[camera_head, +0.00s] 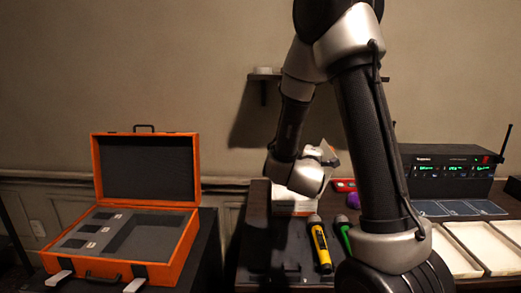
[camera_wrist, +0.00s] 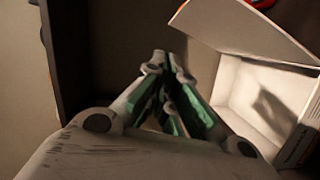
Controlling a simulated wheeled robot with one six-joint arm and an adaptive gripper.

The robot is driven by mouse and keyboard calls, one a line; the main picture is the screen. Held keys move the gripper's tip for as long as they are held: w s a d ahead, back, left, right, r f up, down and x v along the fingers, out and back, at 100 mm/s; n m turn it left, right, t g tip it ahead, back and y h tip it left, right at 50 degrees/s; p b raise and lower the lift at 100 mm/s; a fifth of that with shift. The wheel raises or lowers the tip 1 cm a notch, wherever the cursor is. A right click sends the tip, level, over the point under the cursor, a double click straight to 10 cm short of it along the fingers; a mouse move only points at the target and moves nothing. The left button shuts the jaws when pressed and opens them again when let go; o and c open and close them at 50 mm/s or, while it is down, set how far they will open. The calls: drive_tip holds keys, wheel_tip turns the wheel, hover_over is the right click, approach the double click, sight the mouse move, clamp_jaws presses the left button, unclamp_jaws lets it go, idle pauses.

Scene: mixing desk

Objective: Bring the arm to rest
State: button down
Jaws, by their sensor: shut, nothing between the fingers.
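In the wrist view my gripper (camera_wrist: 167,62) has its green-padded fingers together, with nothing between them. In the head view my arm bends down over the desk, and its wrist end hangs above the left part of the desk. The fingers are hard to make out there. An open white box (camera_wrist: 256,95) with a raised flap is to the right of my fingers in the wrist view, apart from them. The same box (camera_head: 290,207) shows partly below my wrist in the head view.
A yellow microphone (camera_head: 320,248) and a green microphone (camera_head: 343,236) lie on the desk beside my arm. A receiver rack (camera_head: 448,170) and white trays (camera_head: 490,247) are at right. An open orange case (camera_head: 184,243) stands at left. A dark upright block (camera_head: 257,215) is near my wrist.

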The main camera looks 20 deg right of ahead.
drive_tip(key=a+f+m+g+y, duration=0.4)
drive_tip(key=a+f+y, duration=0.2)
drive_tip(key=f, duration=0.5)
drive_tip(key=s+a+f+m+g+y, duration=0.2)
drive_tip(key=s+a+g+y, duration=0.15)
drive_tip(key=s+a, duration=0.25)
drive_tip(key=s+a+r+m+g+y, duration=0.2)
drive_tip(key=s+r+g, duration=0.3)
drive_tip(key=s, duration=0.8)
drive_tip(key=s+d+r+t+h, duration=0.1)
drive_tip(key=s+d+r+t, duration=0.2)
drive_tip(key=s+r, duration=0.7)
wheel_tip(320, 180, up, 3)
drive_tip(key=shift+s+d+r+m, duration=0.15)
drive_tip(key=shift+d+r+m, duration=0.05)
drive_tip(key=shift+d+m, duration=0.1)
drive_tip(key=shift+s+d, duration=0.1)
